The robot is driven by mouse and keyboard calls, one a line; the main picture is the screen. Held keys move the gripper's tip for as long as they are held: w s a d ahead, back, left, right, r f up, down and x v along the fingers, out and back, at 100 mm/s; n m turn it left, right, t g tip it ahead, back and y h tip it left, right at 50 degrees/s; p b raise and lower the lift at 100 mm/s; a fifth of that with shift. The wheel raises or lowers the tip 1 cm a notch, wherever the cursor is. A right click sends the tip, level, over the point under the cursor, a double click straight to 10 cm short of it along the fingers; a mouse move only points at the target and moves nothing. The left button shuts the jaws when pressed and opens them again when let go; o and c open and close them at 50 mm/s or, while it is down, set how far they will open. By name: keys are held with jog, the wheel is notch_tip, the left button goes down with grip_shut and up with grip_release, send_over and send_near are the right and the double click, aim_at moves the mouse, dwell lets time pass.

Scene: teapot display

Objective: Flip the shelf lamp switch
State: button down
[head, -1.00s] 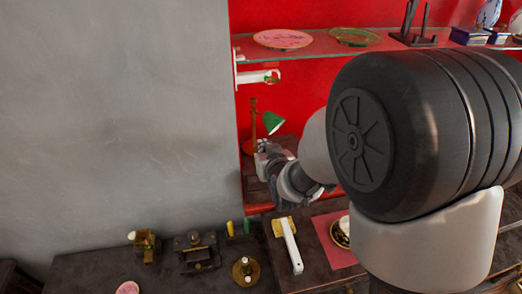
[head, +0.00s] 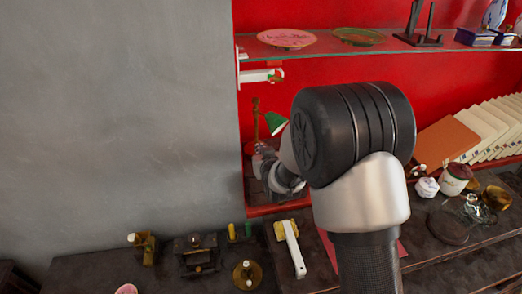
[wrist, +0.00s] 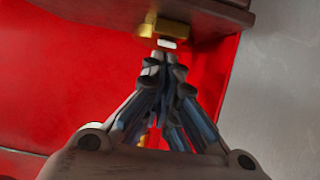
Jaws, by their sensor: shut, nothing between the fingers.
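A small brass block (wrist: 165,27) with a white tip (wrist: 167,43) sits at the edge of a dark wooden board in the wrist view; it looks like a switch. My gripper (wrist: 164,63) is shut and empty, with its fingertips just below the white tip. I cannot tell whether they touch it. In the head view my gripper (head: 264,156) is at the red alcove, beside a brass lamp with a green shade (head: 276,122). My gripper and arm hide part of the lamp's base area there.
A glass shelf (head: 360,47) with plates is above my arm. A white fixture (head: 257,76) is mounted below its left end. The dark counter (head: 95,272) holds several small brass items and a white-handled tool (head: 293,249). Books (head: 490,130) stand at right.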

jog(key=shift+s+f+b, duration=0.3)
jog(key=shift+f+b, duration=0.35)
jog(key=shift+b, duration=0.55)
jog(key=shift+r, duration=0.2)
jog(key=shift+w+a+r, duration=0.1)
jog(key=shift+w+r, duration=0.25)
jog(key=shift+w, duration=0.4)
jog(key=shift+r, duration=0.1)
